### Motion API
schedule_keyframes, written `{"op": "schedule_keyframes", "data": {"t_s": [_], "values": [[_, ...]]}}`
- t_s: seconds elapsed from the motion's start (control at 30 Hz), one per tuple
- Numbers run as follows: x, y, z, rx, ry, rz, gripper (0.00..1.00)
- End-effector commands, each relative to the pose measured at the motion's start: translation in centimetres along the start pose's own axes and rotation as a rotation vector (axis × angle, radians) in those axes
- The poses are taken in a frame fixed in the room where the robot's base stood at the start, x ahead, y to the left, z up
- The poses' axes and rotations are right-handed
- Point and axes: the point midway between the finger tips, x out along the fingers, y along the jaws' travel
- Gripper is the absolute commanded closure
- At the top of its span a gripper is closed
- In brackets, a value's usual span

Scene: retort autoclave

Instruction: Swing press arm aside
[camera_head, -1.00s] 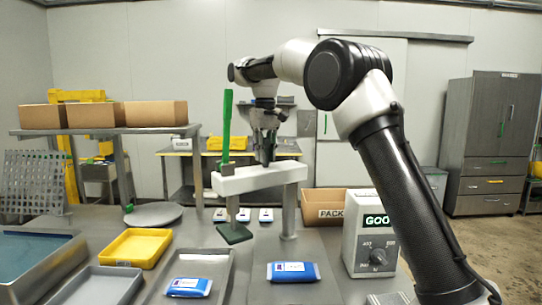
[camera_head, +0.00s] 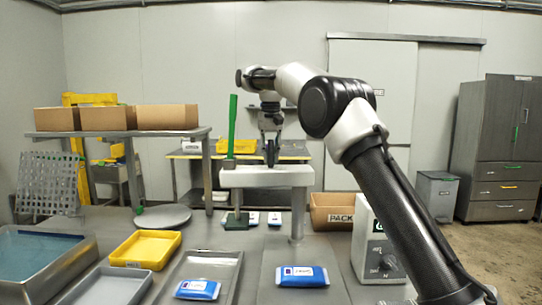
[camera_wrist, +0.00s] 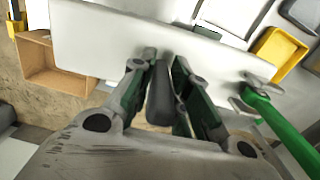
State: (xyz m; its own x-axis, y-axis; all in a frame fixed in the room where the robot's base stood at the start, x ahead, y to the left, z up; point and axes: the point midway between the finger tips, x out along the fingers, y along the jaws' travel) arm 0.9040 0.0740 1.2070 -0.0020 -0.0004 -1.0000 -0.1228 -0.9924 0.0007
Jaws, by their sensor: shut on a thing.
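The press arm (camera_head: 245,178) is a white beam on a grey post (camera_head: 298,212) at its right end. Its left end carries an upright green lever (camera_head: 232,125) and a dark green press pad (camera_head: 237,220) below. My gripper (camera_head: 271,155) is above the beam, right of its middle, shut on a dark upright peg. In the wrist view the peg (camera_wrist: 160,95) stands between my two fingers, against the white beam (camera_wrist: 110,45). The green lever (camera_wrist: 285,130) shows at the right there. The peg's lower end is hard to make out in the head view.
Blue-white pouches (camera_head: 304,276) lie on the table in front, one in a grey tray (camera_head: 227,268). A yellow tray (camera_head: 172,238) and round plate (camera_head: 163,217) are left. A control box (camera_head: 365,255) stands right, partly behind my arm. A cardboard box (camera_head: 335,213) is behind the post.

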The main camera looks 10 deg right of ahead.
Motion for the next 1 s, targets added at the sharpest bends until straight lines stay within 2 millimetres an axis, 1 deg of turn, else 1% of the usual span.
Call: {"op": "schedule_keyframes", "data": {"t_s": [0.27,0.3,0.37,0.4,0.43,0.87,1.0], "values": [[-0.09,0.01,-0.11,0.003,0.005,-0.002,1.00],[-0.10,0.01,-0.12,0.003,0.005,-0.002,0.80],[-0.10,0.01,-0.11,0.003,0.005,-0.002,0.70],[-0.09,0.01,-0.10,0.003,0.005,-0.002,0.62],[-0.08,0.01,-0.09,0.002,0.004,-0.001,0.61],[-0.05,0.01,0.01,-0.004,0.002,-0.001,0.61],[-0.12,0.04,0.75,-0.074,0.003,-0.001,0.61]]}}
